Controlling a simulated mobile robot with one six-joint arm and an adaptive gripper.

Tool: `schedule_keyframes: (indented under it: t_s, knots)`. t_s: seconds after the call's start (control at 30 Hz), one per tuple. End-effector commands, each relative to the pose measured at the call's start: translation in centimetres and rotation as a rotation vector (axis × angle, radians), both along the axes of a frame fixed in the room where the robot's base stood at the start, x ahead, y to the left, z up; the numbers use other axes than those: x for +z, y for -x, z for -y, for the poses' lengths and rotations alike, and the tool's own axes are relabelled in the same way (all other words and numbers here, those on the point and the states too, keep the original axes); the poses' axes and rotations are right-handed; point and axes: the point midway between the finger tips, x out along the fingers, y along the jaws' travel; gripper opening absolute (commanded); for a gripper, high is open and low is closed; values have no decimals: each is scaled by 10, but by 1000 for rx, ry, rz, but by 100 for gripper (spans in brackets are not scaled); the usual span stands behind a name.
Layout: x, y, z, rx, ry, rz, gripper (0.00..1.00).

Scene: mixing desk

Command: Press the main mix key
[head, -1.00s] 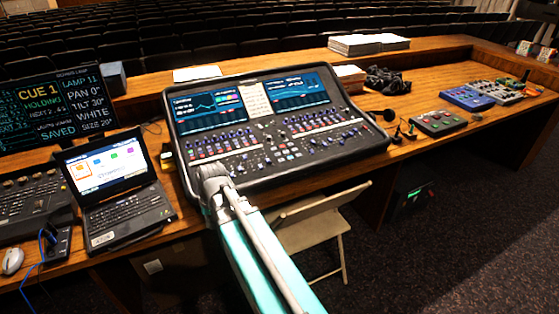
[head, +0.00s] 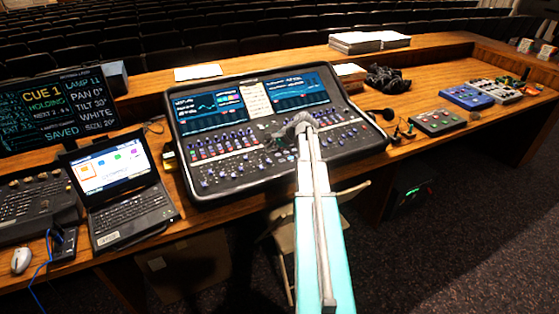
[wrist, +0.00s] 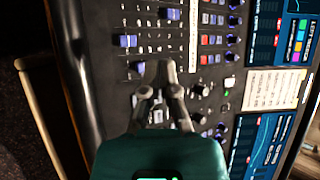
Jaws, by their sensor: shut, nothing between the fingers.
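The mixing console (head: 182,112) is a black desk with two lit screens and rows of faders, knobs and small coloured keys. It fills most of the wrist view (wrist: 92,70), turned on its side. My gripper (wrist: 160,66) is shut and empty, with its fingertips over the console's face among faders and small keys. I cannot tell whether the tips touch it. In the head view my arm reaches over the middle of the console and hides part of its controls. No label is legible, so I cannot tell which key is the main mix key.
A laptop (head: 118,212) and a cue monitor (head: 55,108) stand to the left. A folding chair (head: 280,235) stands in front of the desk. Papers (head: 198,72) lie behind the console.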

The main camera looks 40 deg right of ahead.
Motion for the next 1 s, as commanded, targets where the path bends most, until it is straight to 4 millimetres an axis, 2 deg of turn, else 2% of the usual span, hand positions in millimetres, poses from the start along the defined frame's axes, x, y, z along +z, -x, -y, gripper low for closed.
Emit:
schedule_keyframes:
  t_s: [0.03,0.1,0.2,0.3,0.77,1.0]
  knots:
    - [6,-1,20,-45,-28,10,0]
    - [11,0,38,-93,-62,22,0]
    - [16,2,56,-142,-97,34,0]
    - [18,3,65,-168,-117,40,0]
    - [18,4,67,-176,-122,43,0]
    - [9,4,68,-177,-122,42,0]
